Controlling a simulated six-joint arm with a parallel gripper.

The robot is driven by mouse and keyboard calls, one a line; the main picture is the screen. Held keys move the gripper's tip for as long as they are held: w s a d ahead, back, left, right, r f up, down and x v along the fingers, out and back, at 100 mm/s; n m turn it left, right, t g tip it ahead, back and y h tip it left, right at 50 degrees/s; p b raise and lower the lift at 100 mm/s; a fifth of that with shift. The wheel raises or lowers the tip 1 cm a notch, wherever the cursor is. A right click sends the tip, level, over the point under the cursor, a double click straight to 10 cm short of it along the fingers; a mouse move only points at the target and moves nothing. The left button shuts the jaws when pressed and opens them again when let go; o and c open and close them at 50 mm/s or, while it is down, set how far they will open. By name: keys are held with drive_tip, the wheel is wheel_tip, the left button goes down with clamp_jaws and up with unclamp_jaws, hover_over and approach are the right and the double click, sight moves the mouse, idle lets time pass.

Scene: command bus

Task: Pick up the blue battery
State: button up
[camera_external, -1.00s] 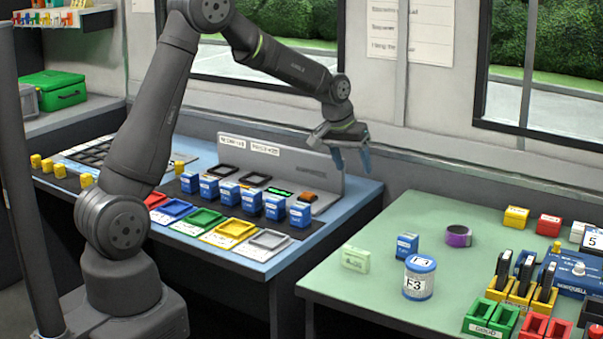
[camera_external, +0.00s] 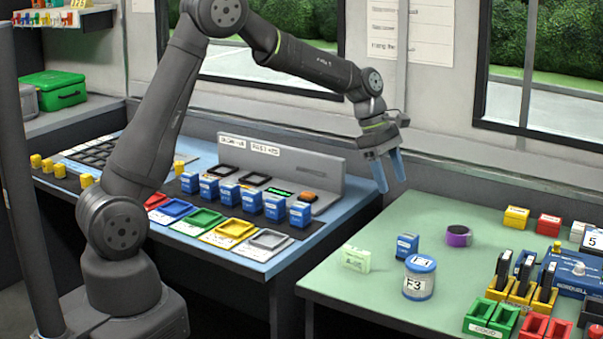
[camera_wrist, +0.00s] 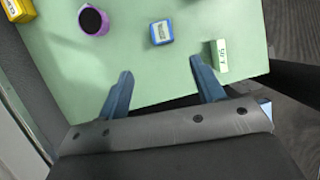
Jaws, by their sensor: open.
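A small blue battery (camera_external: 407,246) stands on the green table (camera_external: 345,290), between a pale green block and a purple roll. In the wrist view the blue battery (camera_wrist: 161,32) lies ahead of my fingertips, roughly between their lines, with a pale label on it. My gripper (camera_external: 392,178) is open and empty, in the air near the back left edge of the green table. Its two blue fingers point down and stand apart in the wrist view (camera_wrist: 163,82). Several similar blue batteries (camera_external: 248,198) stand in a row on the other bench.
A pale green block (camera_external: 355,258), a blue-and-white canister (camera_external: 419,277) marked F3 and a purple roll (camera_external: 458,236) stand close around the battery. Yellow and red boxes, bins and a blue device (camera_external: 560,275) fill the table's right side. An upright panel (camera_external: 300,165) stands on the left bench.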

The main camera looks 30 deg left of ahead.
sight(406, 235)
drive_tip(key=x, duration=1)
drive_tip(key=shift+f, duration=0.3)
drive_tip(key=shift+s+x, duration=0.1)
drive_tip(key=shift+x, duration=1.25)
drive_tip(key=shift+s+x, duration=0.15)
drive_tip(key=shift+x, duration=1.2)
drive_tip(key=shift+r, duration=0.1)
drive_tip(key=c, duration=1.2)
